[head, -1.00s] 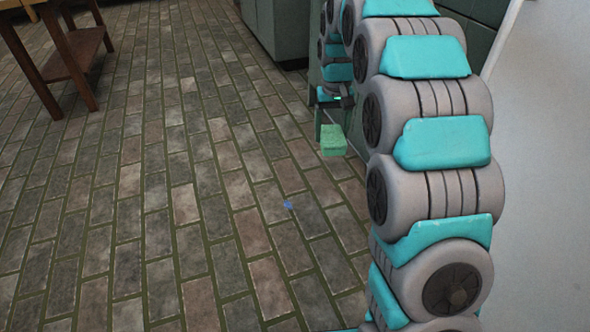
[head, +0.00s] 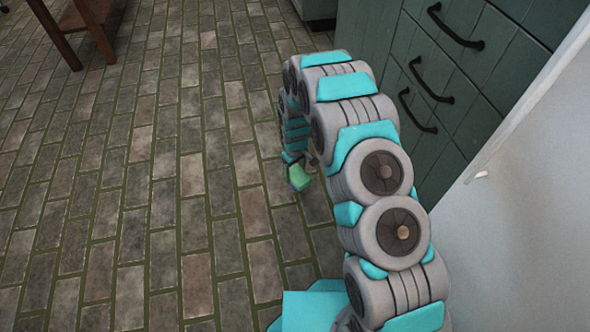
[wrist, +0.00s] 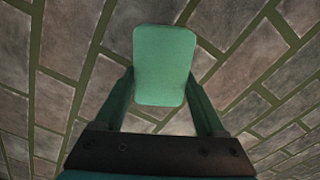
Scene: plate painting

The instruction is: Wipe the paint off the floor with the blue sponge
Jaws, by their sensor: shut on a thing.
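The sponge looks green in the head view (head: 303,177) and teal in the wrist view (wrist: 165,62), not plainly blue. My gripper (wrist: 161,82) is shut on the sponge, with one finger on each side. In the head view the sponge is tilted and low, near or on the brick floor (head: 170,215). I cannot tell whether it touches the floor. A small bit of blue, probably paint, shows at its lower left edge (head: 293,187). The rest of that spot is hidden, and the wrist view shows no paint.
Dark green cabinets (head: 450,85) with black handles stand close to the right of my arm. A pale wall or panel (head: 520,220) is at the lower right. A brown wooden table (head: 68,30) stands at the upper left. The floor to the left is clear.

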